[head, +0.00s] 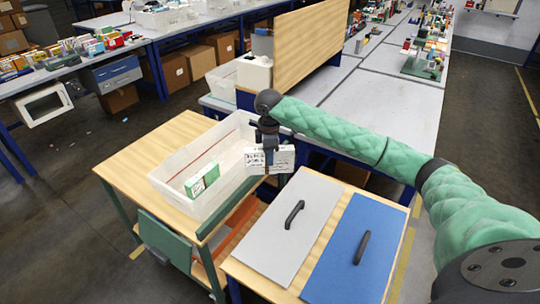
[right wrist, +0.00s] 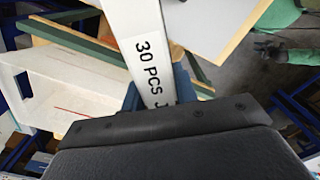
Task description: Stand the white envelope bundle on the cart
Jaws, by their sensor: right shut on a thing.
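The white envelope bundle (head: 284,160), printed with black text, is held by my right gripper (head: 270,158) above the right edge of the cart. In the right wrist view the bundle (right wrist: 143,45) shows its narrow side marked "30 PCS", between blue fingers. The wooden-topped cart (head: 135,157) has green legs and carries a translucent white bin (head: 217,206). A green-and-white box (head: 202,180) lies inside the bin. A green sleeve and dark end, probably my left gripper (right wrist: 268,50), show at the right wrist view's upper right; its jaws are unclear.
A second wooden unit with a grey lid (head: 287,228) and a blue lid (head: 352,254), each with a black handle, stands at the front. A grey bench (head: 375,97) with an upright wooden panel (head: 310,42) is behind. The cart's left top corner is bare.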

